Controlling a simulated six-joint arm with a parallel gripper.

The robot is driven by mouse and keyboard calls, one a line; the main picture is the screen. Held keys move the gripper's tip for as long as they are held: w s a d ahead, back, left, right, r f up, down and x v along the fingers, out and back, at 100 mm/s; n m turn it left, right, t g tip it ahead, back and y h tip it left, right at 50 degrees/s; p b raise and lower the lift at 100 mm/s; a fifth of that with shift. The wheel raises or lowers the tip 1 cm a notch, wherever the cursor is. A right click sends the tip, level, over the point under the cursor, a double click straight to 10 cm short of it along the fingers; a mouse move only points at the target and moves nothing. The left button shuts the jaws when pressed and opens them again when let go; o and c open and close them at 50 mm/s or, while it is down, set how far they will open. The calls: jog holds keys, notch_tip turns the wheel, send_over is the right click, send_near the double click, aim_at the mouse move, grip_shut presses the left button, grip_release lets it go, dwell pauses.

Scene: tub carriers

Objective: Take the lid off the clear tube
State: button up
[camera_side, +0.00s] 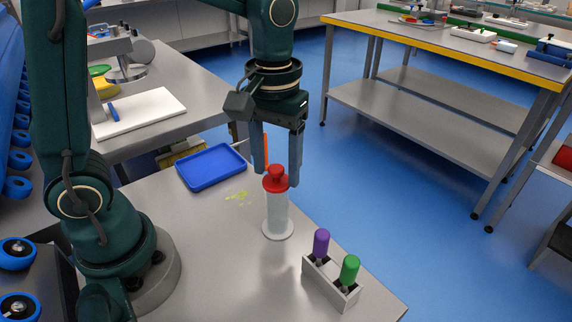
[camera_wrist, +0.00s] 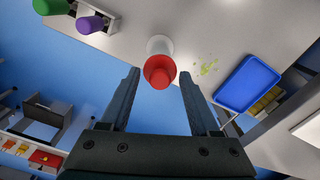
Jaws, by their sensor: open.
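The clear tube (camera_side: 277,215) stands upright on a round foot on the grey table in the side view. Its red lid (camera_side: 275,180) with a knob on top sits on the tube's upper end. In the wrist view the red lid (camera_wrist: 159,72) hides part of the pale tube (camera_wrist: 159,44) behind it. My gripper (camera_side: 279,178) points down over the tube, with one finger on each side of the lid. In the wrist view my gripper (camera_wrist: 160,76) is open, with visible gaps between both fingers and the lid.
A blue tray (camera_side: 211,167) lies on the table to the left, with yellow-green marks (camera_side: 238,197) beside it. A grey holder (camera_side: 328,284) with a purple-handled tool (camera_side: 321,243) and a green-handled tool (camera_side: 349,269) stands to the right. The table in front of the tube is clear.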

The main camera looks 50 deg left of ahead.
grip_shut()
jog(key=shift+r, duration=0.15)
